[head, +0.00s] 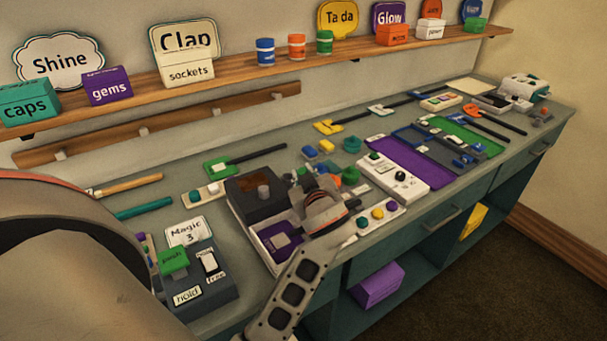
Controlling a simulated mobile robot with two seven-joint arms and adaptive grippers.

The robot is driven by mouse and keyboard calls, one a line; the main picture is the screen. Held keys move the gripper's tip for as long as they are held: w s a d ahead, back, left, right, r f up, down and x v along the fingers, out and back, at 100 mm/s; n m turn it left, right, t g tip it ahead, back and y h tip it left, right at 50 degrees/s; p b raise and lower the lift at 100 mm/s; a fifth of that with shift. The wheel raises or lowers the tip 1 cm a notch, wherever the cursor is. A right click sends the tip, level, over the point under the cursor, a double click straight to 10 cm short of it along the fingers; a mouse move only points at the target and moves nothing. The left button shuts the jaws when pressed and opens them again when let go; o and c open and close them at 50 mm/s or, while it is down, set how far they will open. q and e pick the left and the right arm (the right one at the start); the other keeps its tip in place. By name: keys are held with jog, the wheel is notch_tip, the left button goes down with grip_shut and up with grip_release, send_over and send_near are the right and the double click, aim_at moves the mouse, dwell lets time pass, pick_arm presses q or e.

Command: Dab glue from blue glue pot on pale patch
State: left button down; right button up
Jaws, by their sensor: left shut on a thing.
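My left gripper (312,190) reaches over the right side of a pale tray (262,248) on the bench. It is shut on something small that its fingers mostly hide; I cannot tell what. A blue pot (265,52) with a white band stands on the wall shelf, the clearest blue pot in view, well away from the gripper. I cannot make out whether it holds glue. A purple card with a pale patch (281,241) lies in the tray, just left of the gripper; I cannot tell whether glue is on it. My right gripper is not in view.
A dark box (257,194) stands at the tray's back. A button box (192,280) is front left, a white panel (393,176) to the right. Green and teal round items (349,175) crowd the gripper's right. Orange (297,46) and green (324,43) pots share the shelf (220,75).

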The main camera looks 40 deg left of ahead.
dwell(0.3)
pick_arm(q)
jog(key=shift+r+p, duration=0.3)
jog(key=shift+p, duration=0.05)
jog(key=shift+r+p, duration=1.6)
jog(key=shift+r, duration=1.55)
